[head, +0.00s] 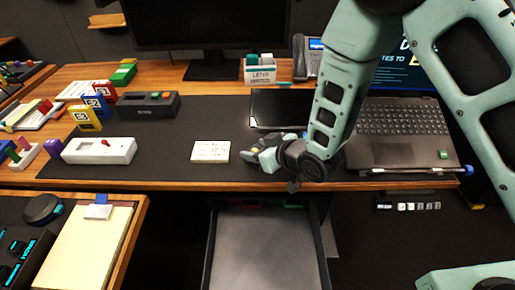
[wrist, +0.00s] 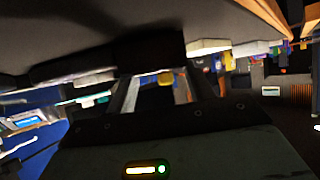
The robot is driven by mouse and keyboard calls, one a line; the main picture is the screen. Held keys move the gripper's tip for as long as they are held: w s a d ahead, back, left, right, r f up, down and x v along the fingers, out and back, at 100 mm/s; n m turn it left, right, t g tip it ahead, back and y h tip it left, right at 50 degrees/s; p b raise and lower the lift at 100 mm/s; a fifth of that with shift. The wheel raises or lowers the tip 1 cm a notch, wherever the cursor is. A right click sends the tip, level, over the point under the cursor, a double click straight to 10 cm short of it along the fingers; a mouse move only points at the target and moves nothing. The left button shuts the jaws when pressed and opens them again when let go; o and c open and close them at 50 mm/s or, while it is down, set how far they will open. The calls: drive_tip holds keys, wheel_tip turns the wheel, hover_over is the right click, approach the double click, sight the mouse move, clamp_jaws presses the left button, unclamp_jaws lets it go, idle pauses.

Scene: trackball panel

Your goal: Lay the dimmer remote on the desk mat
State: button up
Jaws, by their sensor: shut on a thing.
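The desk mat (head: 185,128) is a wide dark sheet on the wooden desk in the head view. My gripper (head: 255,153) is low over its right front part, pointing left. In the wrist view, my gripper's fingers (wrist: 160,88) are closed on a dark block, which I take to be the dimmer remote (wrist: 150,50). It is blurred and dark there, and I cannot make it out clearly in the head view. Whether it touches the mat cannot be told.
A white card (head: 210,151) lies just left of my gripper. A white box with a red knob (head: 99,151) and a dark button box (head: 147,106) stand farther left. A black tablet (head: 285,107) lies behind, a laptop (head: 400,135) right. An open drawer (head: 265,250) is below the front edge.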

drive_tip(key=o, duration=0.6)
drive_tip(key=shift+f, duration=0.15)
drive_tip(key=o, duration=0.4)
drive_tip(key=shift+r, duration=0.2)
drive_tip(key=p+v, duration=0.3)
drive_tip(key=v, duration=0.9)
drive_tip(key=shift+r, duration=0.1)
